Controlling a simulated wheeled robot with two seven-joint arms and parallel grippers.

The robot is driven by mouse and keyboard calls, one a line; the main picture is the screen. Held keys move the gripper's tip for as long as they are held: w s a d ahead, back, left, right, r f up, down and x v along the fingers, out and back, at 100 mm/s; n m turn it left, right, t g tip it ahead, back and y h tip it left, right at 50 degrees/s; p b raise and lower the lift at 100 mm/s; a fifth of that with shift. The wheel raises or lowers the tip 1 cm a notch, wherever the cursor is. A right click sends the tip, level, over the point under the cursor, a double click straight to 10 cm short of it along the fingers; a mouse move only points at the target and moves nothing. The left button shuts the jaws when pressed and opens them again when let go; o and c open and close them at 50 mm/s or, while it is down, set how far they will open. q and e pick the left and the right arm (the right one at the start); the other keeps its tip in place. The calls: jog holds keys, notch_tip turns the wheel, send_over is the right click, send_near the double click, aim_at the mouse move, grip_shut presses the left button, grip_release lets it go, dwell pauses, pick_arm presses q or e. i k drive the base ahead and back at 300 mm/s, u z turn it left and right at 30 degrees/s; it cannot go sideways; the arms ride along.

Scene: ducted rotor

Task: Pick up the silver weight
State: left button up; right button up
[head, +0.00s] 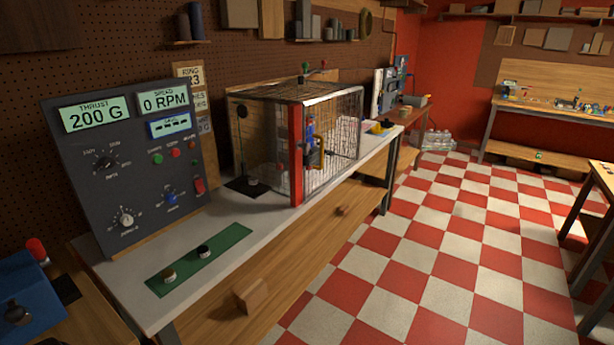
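A green mat (225,245) lies on the near part of the grey bench top. Two small round weights stand on it, apart from each other. The nearer weight (169,276) looks brownish with a paler top. The farther weight (204,252) looks dark with a pale lower rim. Neither of my grippers is in view.
A control panel (125,165) reading 200 G and 0 RPM stands behind the mat. A wire cage (335,130) with a red post (296,155) stands farther along the bench (225,272). A blue box (25,300) is at lower left. The checkered floor (430,250) at right is open.

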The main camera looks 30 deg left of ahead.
aim_at(252, 180)
jog(key=z, duration=0.3)
jog(key=i, duration=0.75)
jog(key=u, duration=0.4)
jog(key=i, duration=0.75)
jog(key=u, duration=0.7)
